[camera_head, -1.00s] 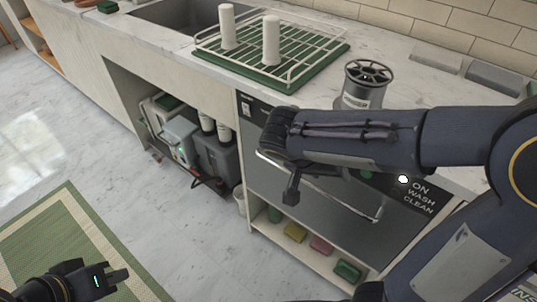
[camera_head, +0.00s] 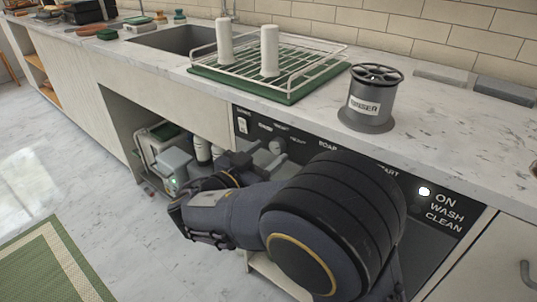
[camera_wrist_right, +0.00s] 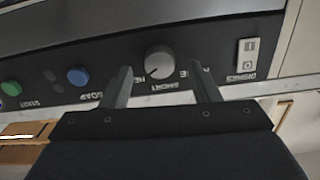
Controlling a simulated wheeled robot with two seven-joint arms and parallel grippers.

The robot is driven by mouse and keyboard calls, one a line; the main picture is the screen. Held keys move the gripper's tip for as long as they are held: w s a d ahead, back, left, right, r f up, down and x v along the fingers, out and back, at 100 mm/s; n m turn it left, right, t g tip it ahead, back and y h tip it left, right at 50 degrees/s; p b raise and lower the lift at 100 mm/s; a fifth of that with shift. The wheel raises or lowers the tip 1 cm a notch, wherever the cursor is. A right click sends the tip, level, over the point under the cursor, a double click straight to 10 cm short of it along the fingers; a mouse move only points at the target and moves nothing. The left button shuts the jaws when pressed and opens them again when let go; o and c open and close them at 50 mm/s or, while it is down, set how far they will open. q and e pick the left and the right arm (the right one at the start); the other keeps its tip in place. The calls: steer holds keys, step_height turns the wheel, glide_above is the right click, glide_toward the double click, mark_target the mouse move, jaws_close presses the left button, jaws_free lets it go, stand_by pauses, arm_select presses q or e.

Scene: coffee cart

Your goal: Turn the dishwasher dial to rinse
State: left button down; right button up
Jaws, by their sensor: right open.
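The dishwasher dial (camera_head: 276,146) is a round grey knob on the dark control panel, left of its middle. In the right wrist view the dial (camera_wrist_right: 159,62) appears upside down, with a light mark toward the lower left, between the "SHORT" label and a partly hidden label. My right gripper (camera_wrist_right: 161,74) is open, its two fingers either side of the dial in the picture; contact cannot be told. In the head view my right gripper (camera_head: 258,164) is just below and left of the dial, partly hidden by my arm. My left gripper is not in view.
A rocker switch (camera_wrist_right: 248,51), a blue button (camera_wrist_right: 77,76) and a green button (camera_wrist_right: 11,88) flank the dial. The marble counter (camera_head: 440,125) overhangs the panel.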

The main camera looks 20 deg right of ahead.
steer(key=shift+w+d, duration=0.35)
steer(key=shift+d, duration=0.15)
steer(key=shift+c, duration=0.3)
steer(key=c, duration=0.9)
steer(key=shift+c, duration=0.2)
